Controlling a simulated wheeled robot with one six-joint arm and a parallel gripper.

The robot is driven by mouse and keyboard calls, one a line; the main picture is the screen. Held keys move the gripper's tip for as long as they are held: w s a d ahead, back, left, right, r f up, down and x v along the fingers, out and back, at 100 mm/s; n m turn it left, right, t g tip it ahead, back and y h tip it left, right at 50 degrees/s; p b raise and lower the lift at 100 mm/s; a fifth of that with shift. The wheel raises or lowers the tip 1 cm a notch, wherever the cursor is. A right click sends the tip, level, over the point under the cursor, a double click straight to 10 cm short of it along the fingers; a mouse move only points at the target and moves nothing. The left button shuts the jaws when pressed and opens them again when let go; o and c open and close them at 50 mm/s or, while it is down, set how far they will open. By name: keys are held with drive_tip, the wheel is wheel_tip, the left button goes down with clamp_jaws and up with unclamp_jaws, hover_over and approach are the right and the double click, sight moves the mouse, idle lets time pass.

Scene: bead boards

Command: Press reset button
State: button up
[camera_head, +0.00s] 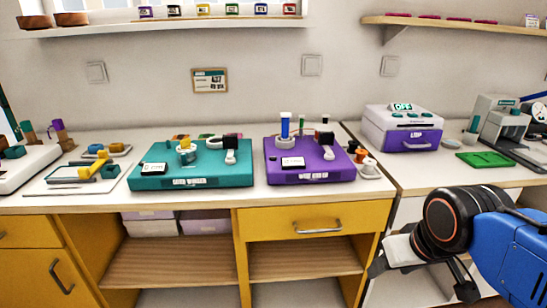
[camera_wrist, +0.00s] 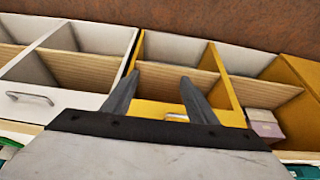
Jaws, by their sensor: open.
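I cannot pick out a reset button in either view. A teal board (camera_head: 205,178) and a purple board (camera_head: 335,172) lie on the counter, each with a small display card, a dark-and-white upright piece and a front label too small to read surely. A white and purple machine (camera_head: 403,137) with an "OFF" display and several teal knobs stands on the right counter. My gripper (camera_wrist: 158,95) is open and empty, its two fingers apart in front of the cabinets in the wrist view. In the head view it is at lower right, below counter height and partly hidden.
The counter (camera_head: 250,199) has yellow drawers (camera_head: 310,221) and open shelves below. A small board with yellow parts lies at the left. Several small cups stand right of the purple board. A grey machine (camera_head: 500,118) and green tray (camera_head: 485,159) are at the right. Wall shelves hang above.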

drive_tip(key=shift+w+r, duration=0.1)
drive_tip(key=shift+r, duration=0.05)
drive_tip(key=c, duration=0.5)
drive_tip(key=shift+w+a+r, duration=0.15)
drive_tip(key=shift+w+r, duration=0.3)
drive_tip(key=shift+r, duration=0.1)
drive_tip(key=shift+w+a+r, duration=0.15)
drive_tip(key=shift+w+r, duration=0.3)
drive_tip(key=shift+r, duration=0.1)
clamp_jaws()
drive_tip(key=w+a+r, duration=0.3)
drive_tip(key=w+r, duration=0.4)
drive_tip(key=w+a+r, duration=0.4)
drive_tip(key=w+r, duration=0.3)
drive_tip(key=w+a+r+g, duration=0.1)
drive_tip(key=w+a+r, duration=0.9)
drive_tip(key=w+a, duration=0.5)
drive_tip(key=shift+r, duration=0.2)
